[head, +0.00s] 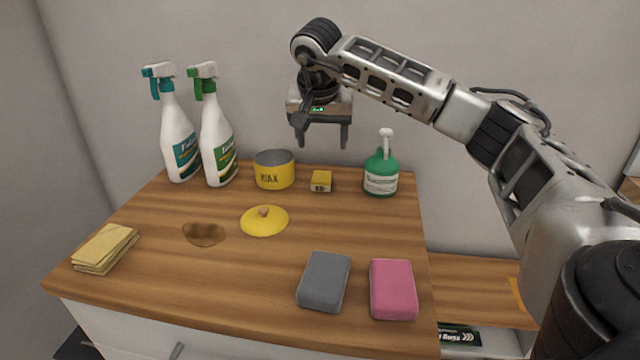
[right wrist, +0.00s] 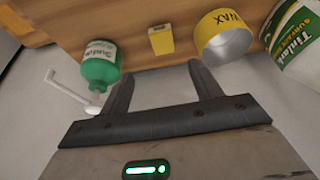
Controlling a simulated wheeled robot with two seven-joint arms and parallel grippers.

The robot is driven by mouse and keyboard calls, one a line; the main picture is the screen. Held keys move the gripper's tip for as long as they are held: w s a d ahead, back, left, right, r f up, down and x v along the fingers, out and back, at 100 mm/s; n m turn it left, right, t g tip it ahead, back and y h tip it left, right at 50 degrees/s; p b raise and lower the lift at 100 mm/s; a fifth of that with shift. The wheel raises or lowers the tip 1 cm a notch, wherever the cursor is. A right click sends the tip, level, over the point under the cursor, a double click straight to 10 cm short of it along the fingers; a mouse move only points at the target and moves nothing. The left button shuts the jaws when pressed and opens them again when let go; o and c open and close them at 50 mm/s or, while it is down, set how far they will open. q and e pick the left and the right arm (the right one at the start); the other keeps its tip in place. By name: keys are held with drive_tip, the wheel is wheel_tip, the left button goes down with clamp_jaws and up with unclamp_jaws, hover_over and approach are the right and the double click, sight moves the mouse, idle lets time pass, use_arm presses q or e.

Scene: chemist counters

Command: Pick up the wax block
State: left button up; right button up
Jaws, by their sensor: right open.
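The wax block (head: 321,181) is a small yellow block on the wooden counter, between the yellow wax tin and the green pump bottle. It also shows in the right wrist view (right wrist: 161,41), beyond the fingertips. My right gripper (head: 322,144) is open and empty, held above and behind the block near the wall, fingers pointing down. In the right wrist view its two fingers (right wrist: 158,76) are spread apart, with the block lying ahead of the gap between them. My left gripper is not in view.
The open yellow wax tin (head: 274,170) stands left of the block, its lid (head: 264,221) in front. The green pump bottle (head: 381,174) stands right. Two spray bottles (head: 180,140) (head: 218,140), folded cloths (head: 104,248), a stain (head: 204,234), a grey sponge (head: 324,281) and a pink sponge (head: 393,289) are around.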

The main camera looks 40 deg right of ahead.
hover_over(321, 178)
drive_tip(key=s+a, duration=0.1)
drive_tip(key=s, duration=0.1)
drive_tip(key=f, duration=0.5)
drive_tip(key=shift+w+f, duration=0.2)
drive_tip(key=shift+f, duration=0.1)
drive_tip(key=x, duration=0.5)
drive_tip(key=shift+a+f, duration=0.2)
drive_tip(key=shift+a, duration=0.15)
drive_tip(key=c, duration=1.1)
